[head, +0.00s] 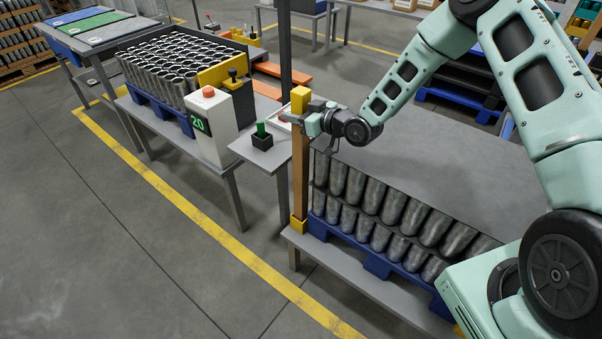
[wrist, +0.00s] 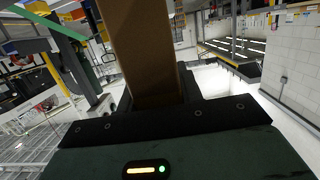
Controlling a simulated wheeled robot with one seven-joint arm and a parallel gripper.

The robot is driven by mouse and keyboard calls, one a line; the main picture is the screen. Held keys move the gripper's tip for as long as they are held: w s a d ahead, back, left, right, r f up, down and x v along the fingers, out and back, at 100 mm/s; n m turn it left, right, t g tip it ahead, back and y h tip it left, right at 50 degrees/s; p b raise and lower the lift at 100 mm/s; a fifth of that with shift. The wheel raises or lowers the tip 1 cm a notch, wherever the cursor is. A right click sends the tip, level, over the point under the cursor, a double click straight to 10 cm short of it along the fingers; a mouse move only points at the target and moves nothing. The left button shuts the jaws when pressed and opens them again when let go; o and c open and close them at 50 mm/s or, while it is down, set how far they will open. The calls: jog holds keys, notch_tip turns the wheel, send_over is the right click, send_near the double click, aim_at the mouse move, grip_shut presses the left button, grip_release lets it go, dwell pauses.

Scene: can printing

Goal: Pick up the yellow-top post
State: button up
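The yellow-top post (head: 299,165) is a brown upright bar with a yellow block on top and a yellow foot. It stands at the left corner of the near pallet of cans in the head view. My gripper (head: 301,119) is at the post just below its yellow top. In the wrist view the brown post (wrist: 145,60) runs between the two dark fingers, which lie close against both its sides. My gripper looks shut on it. The post's yellow ends are not seen in the wrist view.
A grey sheet (head: 420,165) covers the cans (head: 385,205) on a blue pallet right of the post. Left of it are a small stand with a green-handled item (head: 262,137) and a white box marked 20 (head: 209,127). The floor at front left is clear.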

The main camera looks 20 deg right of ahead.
grip_shut()
jog(key=shift+r, duration=0.1)
